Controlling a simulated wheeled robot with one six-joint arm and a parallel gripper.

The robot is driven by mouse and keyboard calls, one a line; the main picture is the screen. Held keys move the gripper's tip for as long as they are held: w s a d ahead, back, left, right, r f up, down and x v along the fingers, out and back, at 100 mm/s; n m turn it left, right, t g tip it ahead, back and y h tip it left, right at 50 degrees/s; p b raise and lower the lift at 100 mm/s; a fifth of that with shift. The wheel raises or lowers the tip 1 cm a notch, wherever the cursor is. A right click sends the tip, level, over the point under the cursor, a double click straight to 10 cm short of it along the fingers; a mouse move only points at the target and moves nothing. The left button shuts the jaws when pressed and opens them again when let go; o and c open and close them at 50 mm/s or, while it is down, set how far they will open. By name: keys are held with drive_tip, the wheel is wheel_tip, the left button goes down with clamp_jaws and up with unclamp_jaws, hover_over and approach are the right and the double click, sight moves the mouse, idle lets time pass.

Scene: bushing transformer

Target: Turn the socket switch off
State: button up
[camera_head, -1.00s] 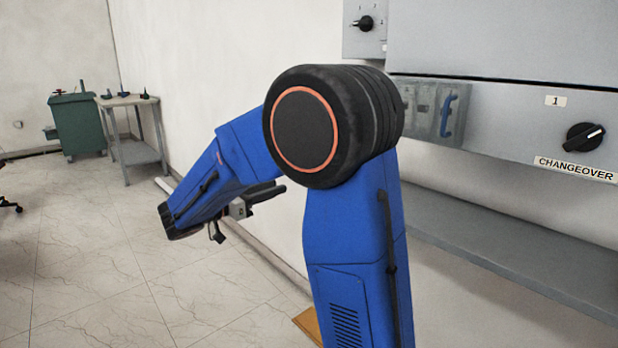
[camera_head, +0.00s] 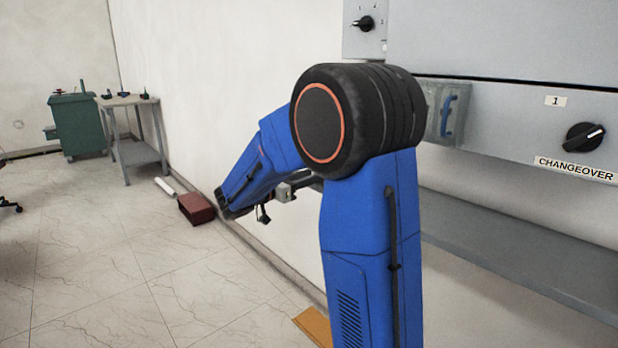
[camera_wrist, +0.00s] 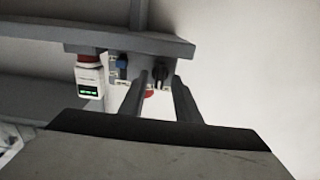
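In the wrist view my gripper (camera_wrist: 160,77) has its two dark fingers apart with a gap between them. A small dark switch or knob (camera_wrist: 161,74) on a grey box shows near the fingertips; it may be the socket switch, but its setting is too small to read. A blue socket-like part (camera_wrist: 121,66) sits left of it, and a red part (camera_wrist: 149,93) shows between the fingers. In the head view my arm hides most of the gripper, and I cannot pick out the socket switch there.
A grey cabinet with a CHANGEOVER knob (camera_head: 585,137) and another black knob (camera_head: 366,24) is at the right. A ledge (camera_head: 520,240) runs below it. A red-brown box (camera_head: 196,208) lies by the wall. A white device with a green display (camera_wrist: 89,82) hangs left.

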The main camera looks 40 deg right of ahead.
drive_tip(key=shift+d, duration=0.25)
clamp_jaws()
drive_tip(key=shift+n, duration=0.3)
drive_tip(key=shift+w+f+n, duration=0.15)
drive_tip(key=shift+n, duration=4.2)
drive_tip(key=shift+w+f+n, duration=0.1)
drive_tip(key=shift+n, duration=4.25)
